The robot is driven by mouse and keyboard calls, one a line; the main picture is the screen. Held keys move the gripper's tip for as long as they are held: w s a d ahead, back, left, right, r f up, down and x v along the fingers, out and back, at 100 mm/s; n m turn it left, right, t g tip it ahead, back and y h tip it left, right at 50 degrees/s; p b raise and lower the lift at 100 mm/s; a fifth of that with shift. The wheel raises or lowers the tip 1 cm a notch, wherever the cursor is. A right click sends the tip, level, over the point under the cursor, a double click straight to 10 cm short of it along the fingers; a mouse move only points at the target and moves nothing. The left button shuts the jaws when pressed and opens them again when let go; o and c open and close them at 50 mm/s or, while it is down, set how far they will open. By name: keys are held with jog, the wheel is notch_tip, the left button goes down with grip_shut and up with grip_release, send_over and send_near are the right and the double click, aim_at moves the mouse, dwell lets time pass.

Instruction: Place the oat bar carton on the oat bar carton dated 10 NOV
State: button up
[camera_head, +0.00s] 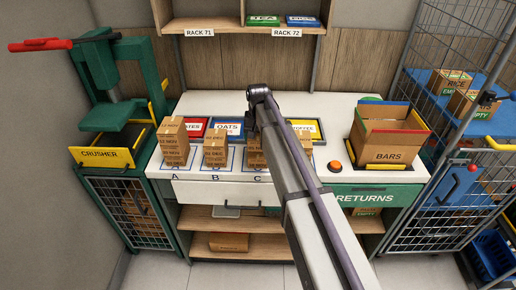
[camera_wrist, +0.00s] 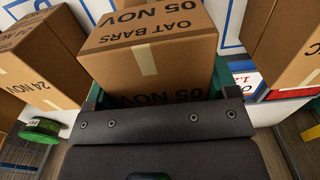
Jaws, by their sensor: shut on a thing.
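My gripper (camera_wrist: 158,90) is shut on an oat bar carton (camera_wrist: 150,45), a brown box with a pale tape strip, marked OAT BARS and 05 NOV, in the wrist view. Another brown carton (camera_wrist: 35,60) marked 24 NOV is to its left, and a third carton (camera_wrist: 288,45) is at the right edge, its date cut off. In the head view, brown cartons stand stacked at A (camera_head: 173,142), B (camera_head: 215,151) and C (camera_head: 254,153). My arm partly covers the C stack and hides my gripper there. I cannot read 10 NOV on any carton.
A crusher (camera_head: 105,155) stands left. An open BARS box (camera_head: 390,130) and an orange button (camera_head: 335,166) are at the right of the white counter (camera_head: 300,103). Coloured label trays, including OATS (camera_head: 229,127), lie behind the stacks. A wire cage (camera_head: 430,110) stands far right.

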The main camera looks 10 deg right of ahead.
notch_tip(320, 180, down, 3)
jog(key=shift+f+b, duration=0.2)
jog(key=shift+b, duration=0.85)
jog(key=shift+r+p, duration=0.3)
jog(key=shift+f, duration=0.15)
jog(key=o, duration=0.6)
jog(key=shift+f, duration=0.1)
jog(key=shift+c, duration=0.2)
jog(key=o, duration=0.4)
jog(key=shift+c, duration=0.2)
